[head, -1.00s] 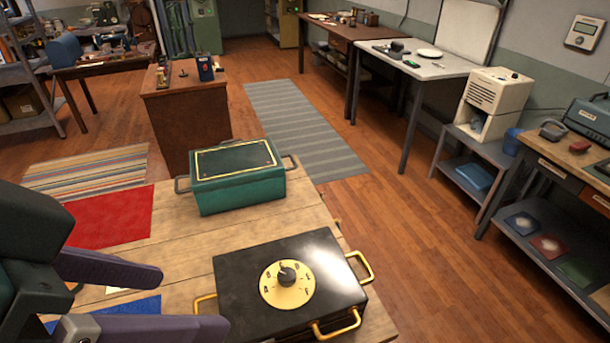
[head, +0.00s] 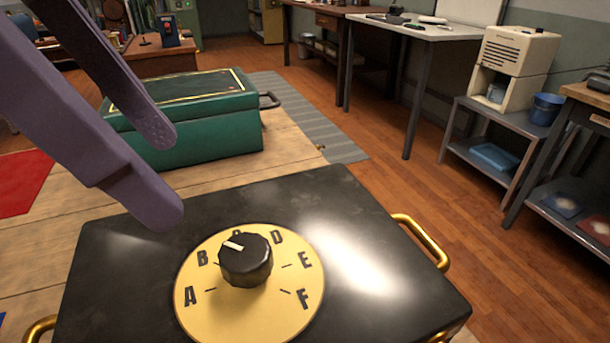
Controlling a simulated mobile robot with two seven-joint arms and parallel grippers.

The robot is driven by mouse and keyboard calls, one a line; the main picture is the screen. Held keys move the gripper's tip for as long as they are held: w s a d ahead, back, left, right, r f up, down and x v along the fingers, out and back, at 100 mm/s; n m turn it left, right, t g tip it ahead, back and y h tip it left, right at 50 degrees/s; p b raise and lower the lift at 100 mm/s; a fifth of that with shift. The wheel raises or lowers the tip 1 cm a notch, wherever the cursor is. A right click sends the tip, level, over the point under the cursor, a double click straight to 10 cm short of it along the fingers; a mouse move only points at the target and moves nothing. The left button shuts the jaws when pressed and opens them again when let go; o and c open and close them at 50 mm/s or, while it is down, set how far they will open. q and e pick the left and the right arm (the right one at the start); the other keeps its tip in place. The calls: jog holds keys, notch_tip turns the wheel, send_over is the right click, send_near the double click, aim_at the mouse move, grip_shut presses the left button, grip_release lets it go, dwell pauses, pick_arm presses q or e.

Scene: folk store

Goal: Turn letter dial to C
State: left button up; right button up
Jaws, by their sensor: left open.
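The letter dial is a round yellow plate (head: 215,308) on top of a black box (head: 345,235), marked A, B, D, E and F, with a letter between B and D partly hidden. The black knob (head: 247,262) stands at its middle. Its white pointer mark (head: 233,245) is on the knob's upper left side, roughly toward the gap between B and the partly hidden letter; its exact setting is hard to tell. My left gripper (head: 168,172) is open and empty, up and left of the knob, apart from it. My right gripper is not in view.
A green box (head: 195,140) stands behind the black box on the wooden table (head: 50,250). The black box has brass handles (head: 425,240) at its sides. A red mat (head: 22,182) lies at left. Open floor is to the right.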

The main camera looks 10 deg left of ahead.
aim_at(243, 251)
pick_arm(q)
jog(key=b+x, duration=0.2)
jog(key=x, duration=0.8)
jog(key=shift+s+b, duration=0.1)
jog(key=shift+b, duration=0.25)
grip_shut()
